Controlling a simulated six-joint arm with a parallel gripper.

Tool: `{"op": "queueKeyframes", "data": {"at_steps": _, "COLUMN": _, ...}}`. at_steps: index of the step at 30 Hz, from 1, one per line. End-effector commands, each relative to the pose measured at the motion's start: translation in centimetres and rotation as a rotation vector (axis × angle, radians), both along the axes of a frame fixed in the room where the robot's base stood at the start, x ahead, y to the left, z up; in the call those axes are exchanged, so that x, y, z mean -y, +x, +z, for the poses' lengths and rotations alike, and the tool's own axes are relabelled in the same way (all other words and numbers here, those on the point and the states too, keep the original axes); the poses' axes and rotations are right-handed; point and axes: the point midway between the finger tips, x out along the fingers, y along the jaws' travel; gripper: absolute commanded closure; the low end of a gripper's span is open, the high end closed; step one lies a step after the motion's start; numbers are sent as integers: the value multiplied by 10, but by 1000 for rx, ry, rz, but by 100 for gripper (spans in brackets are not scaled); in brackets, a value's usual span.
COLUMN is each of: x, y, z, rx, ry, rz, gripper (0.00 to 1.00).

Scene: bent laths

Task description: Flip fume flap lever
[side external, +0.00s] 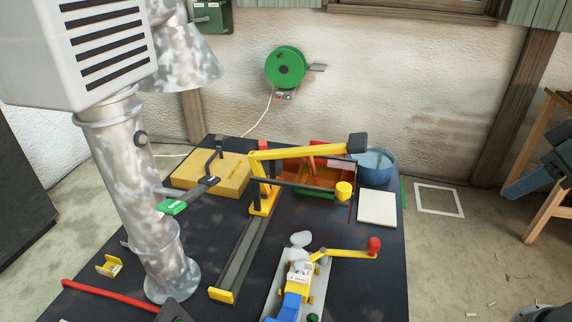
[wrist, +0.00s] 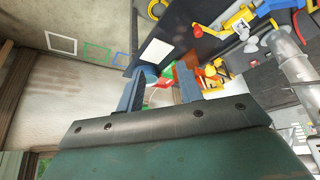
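A mottled grey metal duct (side external: 135,190) rises at the left of the dark table in the side external view. A grey lever (side external: 188,188) sticks out from its side to the right. A green label (side external: 173,208) sits just below the lever. A pale duct (wrist: 298,72) shows at the right of the wrist view; I cannot make out the lever there. My gripper (wrist: 160,82) is open, with two blue-grey fingers apart and nothing between them. It is at the right edge of the side external view (side external: 528,182), far from the lever, beyond the table.
The table (side external: 385,260) holds a yellow bending jig (side external: 264,200), a yellow block (side external: 222,172), a red bin (side external: 318,182), a blue bucket (side external: 375,165), a white sheet (side external: 377,207) and a red-knobbed crank (side external: 374,246). A green reel (side external: 286,67) hangs on the wall.

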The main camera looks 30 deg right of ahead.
Motion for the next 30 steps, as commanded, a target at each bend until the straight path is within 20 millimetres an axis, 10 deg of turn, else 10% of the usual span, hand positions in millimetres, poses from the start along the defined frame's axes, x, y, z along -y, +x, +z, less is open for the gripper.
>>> {"op": "queueKeyframes", "data": {"at_steps": 7, "x": -2, "y": 3, "z": 2, "rx": 3, "ry": 2, "rz": 7, "gripper": 100}}
{"op": "queueKeyframes", "data": {"at_steps": 17, "x": -26, "y": 38, "z": 27, "rx": 35, "ry": 31, "rz": 90, "gripper": 100}}
{"op": "queueKeyframes", "data": {"at_steps": 30, "x": -111, "y": 119, "z": 77, "rx": 106, "ry": 130, "rz": 303, "gripper": 100}}
